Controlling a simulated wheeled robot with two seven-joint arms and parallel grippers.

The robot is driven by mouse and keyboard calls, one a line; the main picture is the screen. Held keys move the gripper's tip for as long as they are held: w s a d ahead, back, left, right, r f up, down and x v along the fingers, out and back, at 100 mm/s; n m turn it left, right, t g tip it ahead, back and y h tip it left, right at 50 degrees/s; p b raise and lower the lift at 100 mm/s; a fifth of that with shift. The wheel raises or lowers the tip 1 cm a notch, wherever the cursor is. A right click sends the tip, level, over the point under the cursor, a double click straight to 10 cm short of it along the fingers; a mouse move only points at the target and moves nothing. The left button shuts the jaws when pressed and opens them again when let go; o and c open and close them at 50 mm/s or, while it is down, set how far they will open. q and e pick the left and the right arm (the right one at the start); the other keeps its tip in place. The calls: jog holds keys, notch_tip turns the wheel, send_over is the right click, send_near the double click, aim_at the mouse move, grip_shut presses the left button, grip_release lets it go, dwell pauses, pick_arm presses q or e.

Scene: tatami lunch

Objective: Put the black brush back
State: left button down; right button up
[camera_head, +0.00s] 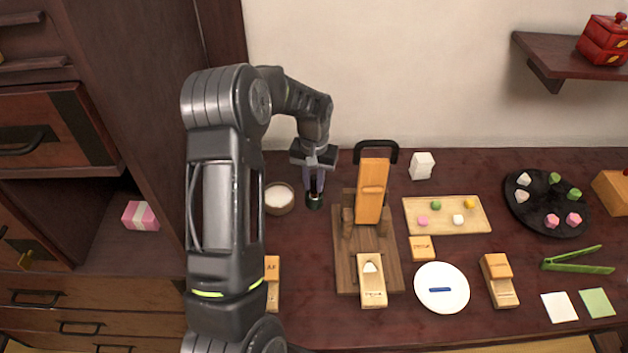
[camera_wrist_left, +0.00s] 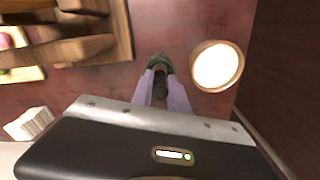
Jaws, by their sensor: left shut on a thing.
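My left gripper (camera_head: 316,186) points down over the table, left of the wooden stand. In the left wrist view its pale fingers (camera_wrist_left: 160,95) are shut on a dark, slim thing, which I take to be the black brush (camera_wrist_left: 160,82). Just below the fingertips is a small dark green, round piece (camera_head: 314,201), which also shows in the left wrist view (camera_wrist_left: 158,63). I cannot tell whether it is a holder around the brush's lower end or part of the brush. My right gripper is not in view.
A bowl of white powder (camera_head: 279,198) stands close beside the gripper. The wooden stand (camera_head: 341,270) with an upright orange block (camera_head: 371,190) is to the right. Farther right are a sweets board (camera_head: 480,228), a white plate (camera_head: 442,306) and a black tray (camera_head: 518,213).

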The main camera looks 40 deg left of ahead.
pick_arm(q)
jog(key=shift+f, duration=0.15)
jog(key=c, duration=1.3)
grip_release()
notch_tip(320, 180, up, 12)
jog(key=shift+r+b, duration=0.25)
jog(key=shift+b, duration=0.3)
